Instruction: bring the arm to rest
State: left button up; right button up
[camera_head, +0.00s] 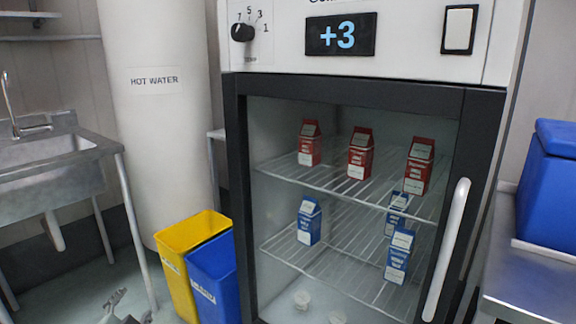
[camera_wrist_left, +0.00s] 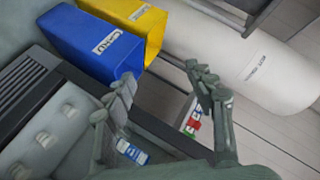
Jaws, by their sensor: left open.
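My left gripper (camera_head: 117,303) shows at the bottom left of the head view, low and in front of the yellow and blue bins, apart from the fridge. In the left wrist view its two fingers (camera_wrist_left: 165,88) are spread apart with nothing held between them. Part of a blue carton (camera_wrist_left: 132,153) and a small red, blue and white patch (camera_wrist_left: 193,118) show beyond the fingers; I cannot tell what the patch is. My right gripper is not in view.
A closed glass-door fridge (camera_head: 350,93) holds red cartons (camera_head: 361,152) above blue cartons (camera_head: 309,222). A yellow bin (camera_head: 180,238) and blue bin (camera_head: 212,275) stand left of it. A sink (camera_head: 50,165) is far left; a blue container (camera_head: 550,185) is on the right counter.

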pick_arm(q)
jog(key=s+d+f+n+g, duration=0.2)
jog(key=s+f+g, duration=0.1)
jog(key=s+f, duration=0.4)
jog(key=s+d+f+n+g+h, duration=0.1)
jog(key=s+d+f+n+g, duration=0.1)
jog(key=s+f, duration=0.6)
jog(key=s+d+f+n+g+h, duration=0.1)
jog(key=s+d+f+g, duration=0.2)
jog(key=s+f+g, duration=0.2)
jog(key=s+f, duration=0.3)
jog(key=s, duration=0.3)
jog(key=shift+s+n, duration=0.25)
jog(key=shift+n, duration=0.15)
